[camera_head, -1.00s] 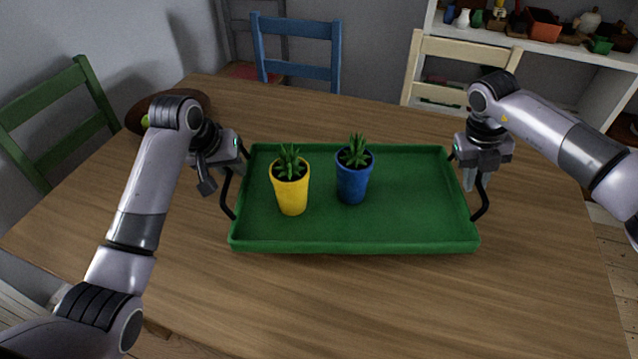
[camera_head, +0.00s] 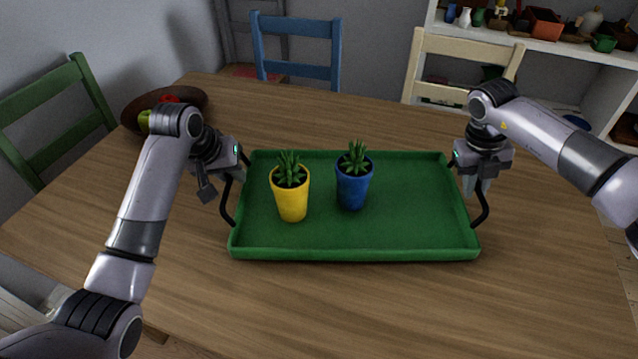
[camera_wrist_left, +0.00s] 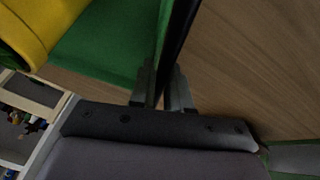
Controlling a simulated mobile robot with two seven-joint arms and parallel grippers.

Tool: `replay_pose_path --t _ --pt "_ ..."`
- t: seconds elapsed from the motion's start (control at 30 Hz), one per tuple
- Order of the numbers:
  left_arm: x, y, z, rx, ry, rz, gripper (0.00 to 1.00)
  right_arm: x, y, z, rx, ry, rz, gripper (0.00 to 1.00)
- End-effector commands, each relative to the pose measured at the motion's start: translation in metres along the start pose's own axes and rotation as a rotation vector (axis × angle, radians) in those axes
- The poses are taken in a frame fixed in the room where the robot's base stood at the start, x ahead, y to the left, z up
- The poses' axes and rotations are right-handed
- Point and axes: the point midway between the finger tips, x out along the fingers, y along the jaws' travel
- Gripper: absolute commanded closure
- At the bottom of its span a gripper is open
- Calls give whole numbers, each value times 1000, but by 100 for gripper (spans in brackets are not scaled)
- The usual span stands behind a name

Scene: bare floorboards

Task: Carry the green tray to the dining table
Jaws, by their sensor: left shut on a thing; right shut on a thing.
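The green tray (camera_head: 355,252) is over the wooden dining table (camera_head: 330,310), roughly level; I cannot tell whether it touches the tabletop. A yellow pot with a plant (camera_head: 291,200) and a blue pot with a plant (camera_head: 353,188) stand upright in it. My left gripper (camera_head: 232,172) is shut on the tray's black left handle, which also shows between the fingers in the left wrist view (camera_wrist_left: 168,90). My right gripper (camera_head: 474,180) is shut on the black right handle. The yellow pot shows partly in the left wrist view (camera_wrist_left: 35,30).
A brown bowl with fruit (camera_head: 140,108) sits at the table's far left, partly behind my left arm. A green chair (camera_head: 55,105), a blue chair (camera_head: 297,48) and a cream chair (camera_head: 465,48) surround the table. The front of the tabletop is clear.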

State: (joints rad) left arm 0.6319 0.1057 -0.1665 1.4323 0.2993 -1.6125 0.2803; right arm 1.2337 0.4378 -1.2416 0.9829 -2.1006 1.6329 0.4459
Motion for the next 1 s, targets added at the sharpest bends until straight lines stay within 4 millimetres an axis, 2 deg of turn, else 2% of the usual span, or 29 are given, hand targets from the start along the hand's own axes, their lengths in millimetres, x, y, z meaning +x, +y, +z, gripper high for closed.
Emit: replay_pose_path --t 0.33,0.37,0.4,0.43,0.77,0.87,1.0 --pt "12 -2 4 0 8 2 100 14 3 1 1 -3 0 100" --pt "12 -3 5 0 1 0 74 14 2 0 0 0 0 73" --pt "12 -3 5 0 1 0 60 13 2 0 0 1 -1 60" --pt "12 -3 5 0 1 0 58 13 2 0 0 1 -1 57" --pt "9 -3 4 0 1 0 58 13 2 0 0 0 0 57" --pt "1 -3 4 -1 2 0 58 13 2 0 0 0 0 57" --pt "-22 -3 3 0 6 0 58 13 2 0 0 0 0 57"
